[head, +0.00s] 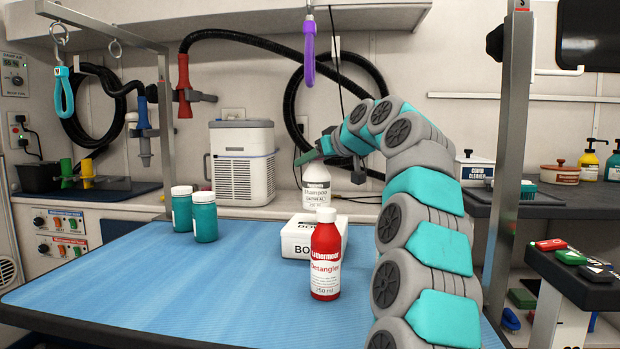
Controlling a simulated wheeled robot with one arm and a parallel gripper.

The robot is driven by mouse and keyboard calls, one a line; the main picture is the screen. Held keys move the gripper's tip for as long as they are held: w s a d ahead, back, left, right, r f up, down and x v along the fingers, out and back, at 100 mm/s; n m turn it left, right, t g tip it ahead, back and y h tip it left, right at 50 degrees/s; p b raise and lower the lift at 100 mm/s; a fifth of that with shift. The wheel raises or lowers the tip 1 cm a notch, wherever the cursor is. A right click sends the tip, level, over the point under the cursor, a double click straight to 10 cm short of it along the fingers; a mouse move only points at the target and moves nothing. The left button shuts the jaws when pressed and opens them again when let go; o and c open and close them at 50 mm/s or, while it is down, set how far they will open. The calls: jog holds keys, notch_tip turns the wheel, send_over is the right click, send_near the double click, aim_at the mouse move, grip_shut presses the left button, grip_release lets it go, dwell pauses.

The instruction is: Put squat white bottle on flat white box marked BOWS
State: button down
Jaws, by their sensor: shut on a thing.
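The squat white bottle (316,184), with a grey label reading Shampoo, is upright over the back part of the flat white box marked BOWS (297,240). Its lower end is partly hidden by the white cap of a red bottle, and I cannot tell whether it touches the box. My gripper (318,152) is shut on the white bottle near its top, coming in from the right. The box lies on the blue table mat.
The red Detangler bottle (326,262) stands right in front of the box. Two teal jars with white lids (193,211) stand left of it on the blue mat (150,285). A purple loop (309,50) hangs above my gripper. The mat's front left is clear.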

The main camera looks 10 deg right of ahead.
aim_at(311, 173)
jog(key=shift+f+b, duration=0.4)
jog(key=shift+f, duration=1.2)
jog(key=shift+f, duration=0.1)
jog(key=shift+c, duration=2.3)
grip_release()
jog(key=shift+s, duration=0.1)
jog(key=v, duration=1.2)
